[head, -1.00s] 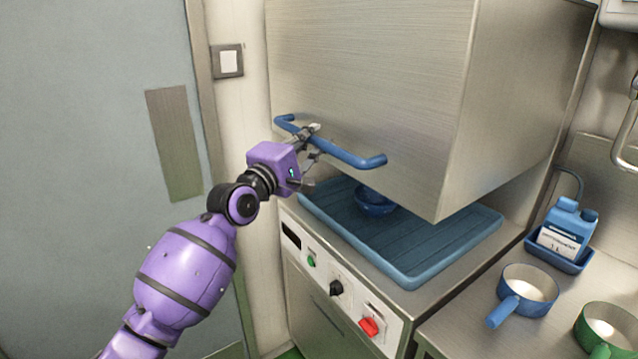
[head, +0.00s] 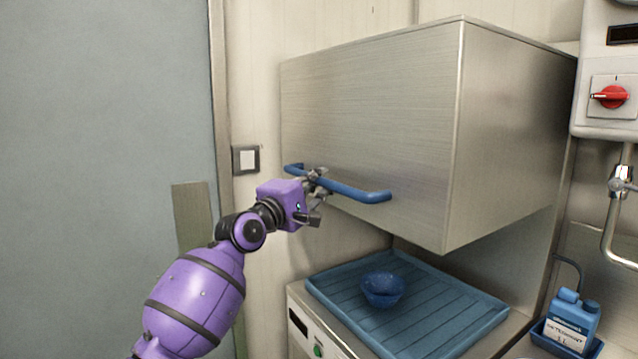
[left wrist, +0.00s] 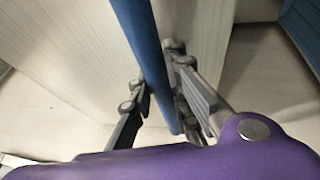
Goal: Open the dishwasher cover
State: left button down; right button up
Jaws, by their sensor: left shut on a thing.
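The dishwasher cover (head: 375,100) is a large brushed-metal box at the centre of the head view. It is raised well above the base, with a wide gap under it. A blue bar handle (head: 355,190) runs along its lower front edge. My left gripper (head: 316,180) is shut on this handle near its left part. In the left wrist view the blue bar (left wrist: 145,50) passes between the two fingers (left wrist: 160,98). My right gripper is not in view.
A blue ribbed tray (head: 440,310) lies on the base under the cover, with a blue bowl (head: 382,290) on it. A blue detergent bottle (head: 570,322) stands at right. A control box with a red switch (head: 610,97) hangs at upper right. A grey door (head: 100,150) is at left.

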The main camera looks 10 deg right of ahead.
pick_arm(q)
jog(key=c, duration=1.7)
grip_release()
jog(key=shift+f, duration=0.35)
jog(key=shift+o, duration=0.2)
jog(key=v, duration=1.2)
jog(key=shift+a+r, duration=0.1)
